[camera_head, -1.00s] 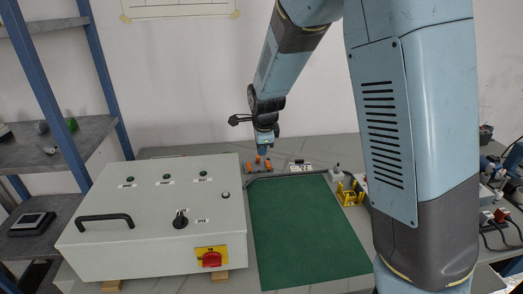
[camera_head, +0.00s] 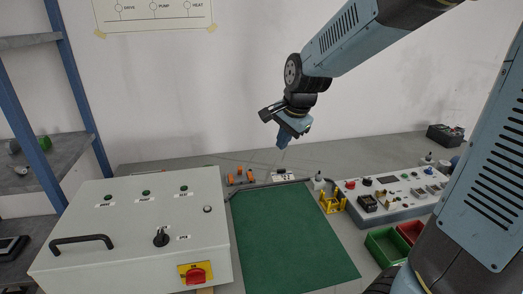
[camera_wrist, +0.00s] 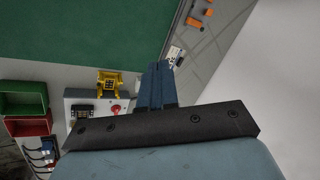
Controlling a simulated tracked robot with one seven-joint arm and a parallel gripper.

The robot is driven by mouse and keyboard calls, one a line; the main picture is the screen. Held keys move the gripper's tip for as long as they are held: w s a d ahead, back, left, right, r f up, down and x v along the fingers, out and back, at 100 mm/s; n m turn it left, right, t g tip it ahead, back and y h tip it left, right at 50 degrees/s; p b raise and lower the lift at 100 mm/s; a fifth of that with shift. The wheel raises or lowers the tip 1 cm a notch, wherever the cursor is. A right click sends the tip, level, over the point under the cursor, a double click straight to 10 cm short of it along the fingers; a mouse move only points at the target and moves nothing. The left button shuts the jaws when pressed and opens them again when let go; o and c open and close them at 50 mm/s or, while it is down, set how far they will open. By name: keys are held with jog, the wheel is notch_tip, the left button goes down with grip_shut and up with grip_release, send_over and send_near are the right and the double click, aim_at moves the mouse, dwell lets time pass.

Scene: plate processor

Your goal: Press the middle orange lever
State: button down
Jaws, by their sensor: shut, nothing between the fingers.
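Three small orange levers stand at the back of the table, left of a small white device. The middle orange lever (camera_head: 240,173) is between the left one (camera_head: 230,179) and the right one (camera_head: 250,176). Their exact tilt is too small to tell. In the wrist view, orange levers (camera_wrist: 194,23) show at the top right, partly cut by the frame edge. My gripper (camera_head: 283,144) is shut and empty, in the air above and to the right of the levers, apart from them.
A grey control box (camera_head: 130,235) with a black handle fills the front left. A green mat (camera_head: 290,240) lies in the middle. The white device (camera_head: 282,176), a yellow holder (camera_head: 332,202), a button panel (camera_head: 395,190) and a green bin (camera_head: 385,246) are to the right.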

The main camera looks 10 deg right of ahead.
jog(key=s+d+r+n, duration=0.2)
jog(key=s+d+n, duration=0.1)
jog(key=s, duration=0.3)
jog(key=s+d+r+n+t+h, duration=0.1)
jog(key=s+d+r+n, duration=0.2)
jog(key=s, duration=0.4)
jog(key=s+d+r+n, duration=0.2)
jog(key=s+d+n, duration=0.2)
jog(key=s, duration=0.3)
jog(key=shift+s+r+t+h, duration=0.25)
jog(key=shift+r+t+h, duration=0.15)
jog(key=shift+a, duration=0.1)
